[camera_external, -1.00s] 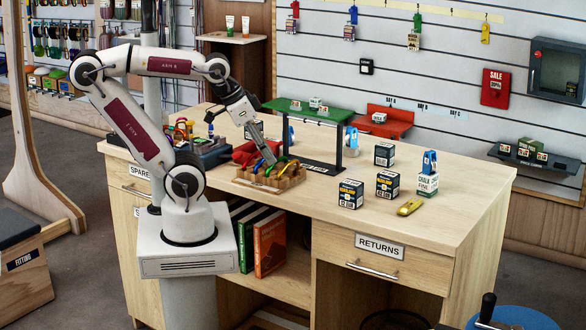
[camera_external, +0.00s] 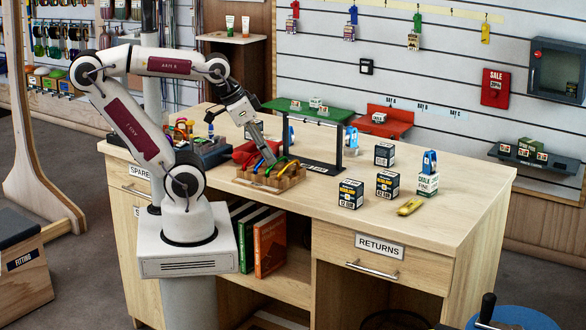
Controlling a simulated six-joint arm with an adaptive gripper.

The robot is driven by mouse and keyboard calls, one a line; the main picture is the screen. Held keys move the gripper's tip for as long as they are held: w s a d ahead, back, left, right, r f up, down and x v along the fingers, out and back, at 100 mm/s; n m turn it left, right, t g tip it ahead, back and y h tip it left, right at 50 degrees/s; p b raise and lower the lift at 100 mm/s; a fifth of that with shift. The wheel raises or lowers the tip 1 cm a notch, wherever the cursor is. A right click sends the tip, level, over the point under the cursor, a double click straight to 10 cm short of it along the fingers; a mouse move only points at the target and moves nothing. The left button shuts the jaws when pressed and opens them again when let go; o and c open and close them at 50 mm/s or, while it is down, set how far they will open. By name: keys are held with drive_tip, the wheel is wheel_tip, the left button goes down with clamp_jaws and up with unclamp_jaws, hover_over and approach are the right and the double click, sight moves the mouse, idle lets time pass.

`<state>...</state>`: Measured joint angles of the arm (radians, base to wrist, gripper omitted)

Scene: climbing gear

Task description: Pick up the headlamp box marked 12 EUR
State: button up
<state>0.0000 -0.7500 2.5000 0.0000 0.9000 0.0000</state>
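The headlamp box marked 12 EUR (camera_external: 350,194) stands upright near the front edge of the desk, dark with a yellow and white printed face. A similar box that appears to read 42 EUR (camera_external: 387,184) stands to its right. A third similar box (camera_external: 384,154) stands behind them; its price is too small to read. My gripper (camera_external: 265,158) points down over the wooden rack with coloured carabiners, well to the left of the 12 EUR box and apart from it. Its fingers are too small and dark to tell whether they are open.
A white chalk box (camera_external: 427,185) with a blue item on top and a yellow tool (camera_external: 410,207) are at the right. The desk (camera_external: 460,205) is clear at its right end.

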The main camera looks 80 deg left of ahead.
drive_tip(key=o, duration=0.5)
drive_tip(key=w+d+f+n+t+h, duration=0.1)
drive_tip(key=w+d+f+n+t, duration=0.1)
drive_tip(key=w+d, duration=0.7)
drive_tip(key=w+d+f+n+t+h, duration=0.1)
drive_tip(key=w+d+f+n+t, duration=0.3)
drive_tip(key=w, duration=0.9)
drive_tip(key=n+y, duration=0.3)
drive_tip(key=y, duration=1)
approach(353, 194)
drive_tip(key=shift+t, duration=0.4)
drive_tip(key=x, duration=0.5)
drive_tip(key=shift+s+a+f, duration=0.1)
drive_tip(key=shift+f, duration=0.05)
drive_tip(key=shift+s+a+r+y, duration=0.2)
drive_tip(key=shift+s+a+y, duration=0.05)
drive_tip(key=shift+s+y, duration=0.2)
drive_tip(key=shift+s+a+r+y, duration=0.2)
drive_tip(key=shift+s+a+y, duration=0.05)
drive_tip(key=shift+s+y, duration=0.25)
